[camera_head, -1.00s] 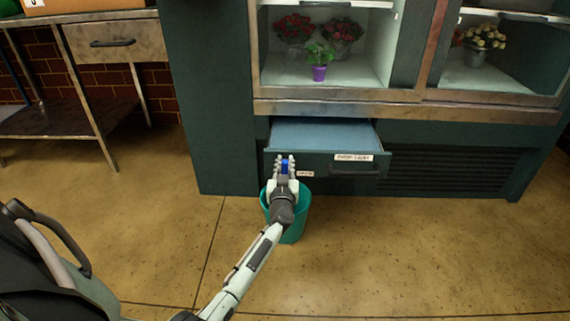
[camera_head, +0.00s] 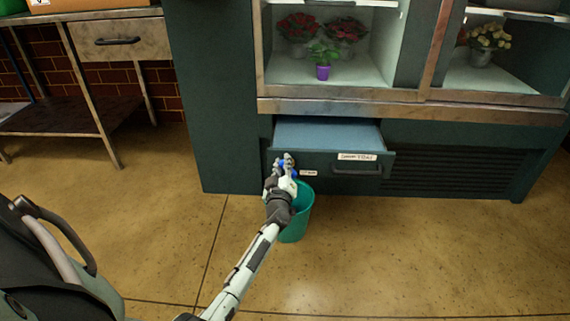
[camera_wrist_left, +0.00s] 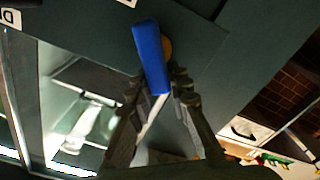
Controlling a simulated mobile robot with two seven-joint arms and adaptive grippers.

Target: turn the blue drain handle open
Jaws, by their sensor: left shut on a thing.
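The blue drain handle (camera_wrist_left: 150,58) shows large in the left wrist view, mounted on the dark green cabinet front beside a round orange-brown fitting (camera_wrist_left: 168,48). In the head view only a bit of the blue handle (camera_head: 290,165) shows between the fingers. My left gripper (camera_head: 284,163) reaches it from the front. In the left wrist view its fingertips (camera_wrist_left: 160,85) close around the lower end of the handle. The gripper is shut on the handle and looks tilted. My right gripper is not in view.
A teal bucket (camera_head: 299,222) stands on the floor under the handle. An open drawer (camera_head: 325,134) juts out above it, with a labelled front. Flower pots stand in the display case, including a purple pot (camera_head: 323,72). A metal table (camera_head: 118,40) is at left.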

